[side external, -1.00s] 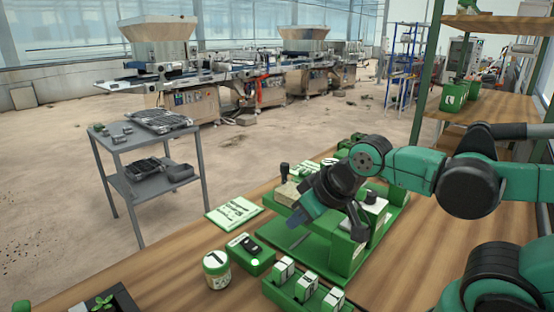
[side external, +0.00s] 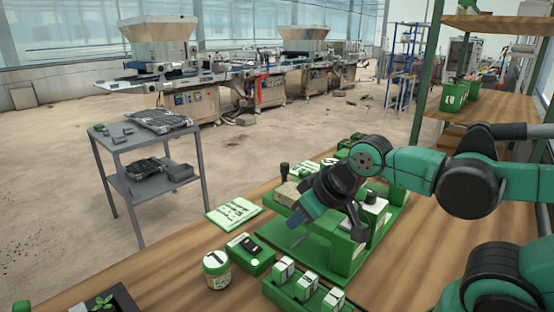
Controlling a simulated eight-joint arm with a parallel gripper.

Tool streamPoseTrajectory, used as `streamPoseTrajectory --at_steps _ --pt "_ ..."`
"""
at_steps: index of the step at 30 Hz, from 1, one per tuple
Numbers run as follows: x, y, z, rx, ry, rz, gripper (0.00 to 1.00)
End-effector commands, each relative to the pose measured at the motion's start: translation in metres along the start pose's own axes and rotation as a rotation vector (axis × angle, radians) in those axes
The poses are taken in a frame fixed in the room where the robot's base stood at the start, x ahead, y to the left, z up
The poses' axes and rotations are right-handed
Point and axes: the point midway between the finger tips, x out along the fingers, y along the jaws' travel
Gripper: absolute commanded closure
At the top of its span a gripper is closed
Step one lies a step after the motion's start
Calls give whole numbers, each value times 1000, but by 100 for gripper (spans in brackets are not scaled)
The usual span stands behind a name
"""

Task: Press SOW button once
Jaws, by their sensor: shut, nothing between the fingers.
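The green tray seeder (side external: 346,256) stands on the wooden bench, with a flat green bed on its left side. My gripper (side external: 297,220) is over the seeder, tilted down and to the left, and looks shut and empty. My wrist hides part of the seeder's top. No SOW label can be read at this size. A small green box (side external: 262,267) with a dark part and a pale round spot on top sits left of the seeder, apart from my gripper. I cannot tell whether that spot is the SOW button.
A labelled jar (side external: 216,270) and a green rack (side external: 285,292) of white-labelled packets stand in front. A green-and-white card (side external: 233,212) lies at the bench's far edge. A dark seedling tray (side external: 122,297) is at lower left. The bench between jar and card is clear.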

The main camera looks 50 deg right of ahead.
Motion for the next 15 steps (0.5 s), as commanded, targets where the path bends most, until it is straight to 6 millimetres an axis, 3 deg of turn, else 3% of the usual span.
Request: streamPoseTrajectory --at_steps 5,8,15 --pt "-1 9 -11 -4 3 32 100" --pt "-3 26 -31 -14 7 93 100" --pt "-2 98 -97 -58 -3 316 100"
